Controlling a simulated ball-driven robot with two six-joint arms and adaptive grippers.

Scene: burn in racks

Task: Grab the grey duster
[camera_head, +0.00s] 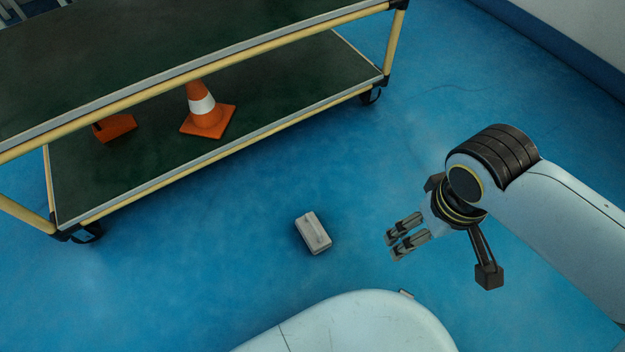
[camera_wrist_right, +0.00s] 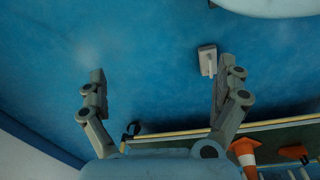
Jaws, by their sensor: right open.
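A small light grey block-shaped thing, which looks like the grey duster (camera_head: 313,233), lies on the blue floor in the middle of the head view. It also shows in the right wrist view (camera_wrist_right: 207,60), just beside the tip of the right-hand finger in that picture. My right gripper (camera_head: 392,246) is to the right of the duster in the head view, apart from it. Its two fingers are spread wide with nothing between them (camera_wrist_right: 160,85). My left gripper is not in view.
A two-level cart with a dark green lower shelf (camera_head: 290,95) and yellow rails stands behind the duster. An orange cone (camera_head: 207,118) and another orange object (camera_head: 116,128) stand on that shelf. Blue floor around the duster is clear. A pale wall edge is at top right.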

